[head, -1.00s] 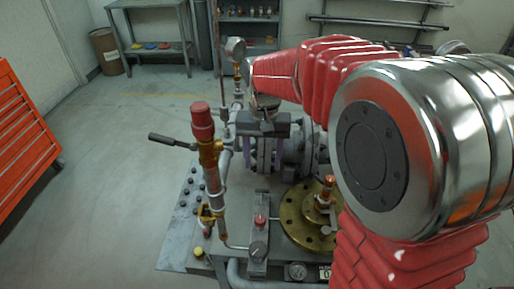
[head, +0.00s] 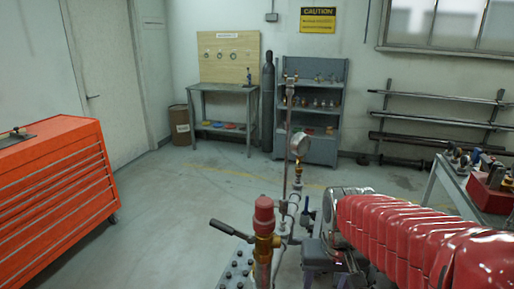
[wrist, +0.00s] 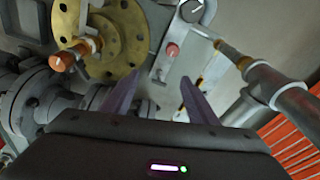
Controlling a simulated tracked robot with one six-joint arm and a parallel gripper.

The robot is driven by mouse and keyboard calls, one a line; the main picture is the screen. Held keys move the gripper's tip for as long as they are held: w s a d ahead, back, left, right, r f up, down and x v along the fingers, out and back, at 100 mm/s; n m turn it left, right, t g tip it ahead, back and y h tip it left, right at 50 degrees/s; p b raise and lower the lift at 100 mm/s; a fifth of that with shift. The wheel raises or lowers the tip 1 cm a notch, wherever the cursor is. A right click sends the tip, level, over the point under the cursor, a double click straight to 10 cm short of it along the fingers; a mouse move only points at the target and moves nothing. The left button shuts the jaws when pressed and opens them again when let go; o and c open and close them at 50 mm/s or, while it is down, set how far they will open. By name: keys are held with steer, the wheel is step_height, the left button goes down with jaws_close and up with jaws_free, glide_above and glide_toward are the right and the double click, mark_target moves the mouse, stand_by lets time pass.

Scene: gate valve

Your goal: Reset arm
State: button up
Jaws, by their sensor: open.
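My gripper (wrist: 148,92) is open in the wrist view, its two purplish fingers apart with nothing between them. Beyond the fingers are a round brass flange (wrist: 100,35) with an orange-tipped fitting (wrist: 68,58), a red button (wrist: 172,50) on a grey plate, and grey pipework (wrist: 290,98). In the head view my arm, in red bellows, enters from the lower right. My gripper's dark body (head: 318,254) shows at the bottom edge; its fingertips are not clear there. The red-capped valve (head: 264,215) with a black lever (head: 230,230) stands left of it.
A pressure gauge (head: 300,145) rises on a pipe behind the valve. A red tool cabinet (head: 55,190) stands at left, a workbench (head: 222,90) and grey shelves (head: 310,110) at the back. A table (head: 450,185) with a red box (head: 490,194) is at right.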

steer(key=s+r+t, duration=0.4)
steer(key=s+r, duration=0.1)
steer(key=s, duration=0.5)
steer(key=shift+s+d+r+n, duration=0.2)
steer(key=shift+s+r+n, duration=0.05)
steer(key=shift+r+n, duration=0.15)
steer(key=shift+c, duration=0.3)
